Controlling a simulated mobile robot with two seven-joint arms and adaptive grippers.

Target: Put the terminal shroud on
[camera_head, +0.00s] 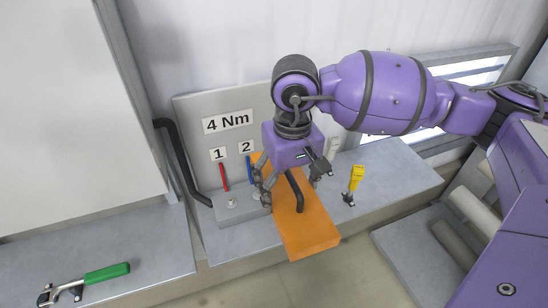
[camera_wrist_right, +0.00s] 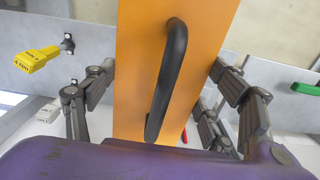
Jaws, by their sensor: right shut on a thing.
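The terminal shroud (camera_head: 305,225) is a long orange box with a black bar handle (camera_head: 296,192). In the right wrist view the shroud (camera_wrist_right: 200,50) runs up between my fingers. It is in front of the panel marked 4 Nm, over the bench. A red terminal lead (camera_head: 223,177) under sign 1 and a blue one (camera_head: 250,169) under sign 2 stand at the grey block (camera_head: 232,214). The shroud hides part of the block. My left gripper is out of view.
A yellow-handled tool (camera_head: 357,178) stands on the bench to the right; it also shows in the wrist view (camera_wrist_right: 38,59). A green-handled tool (camera_head: 106,273) lies on the left bench. A thick black cable (camera_head: 182,165) curves left of the panel. The bench right of the shroud is mostly clear.

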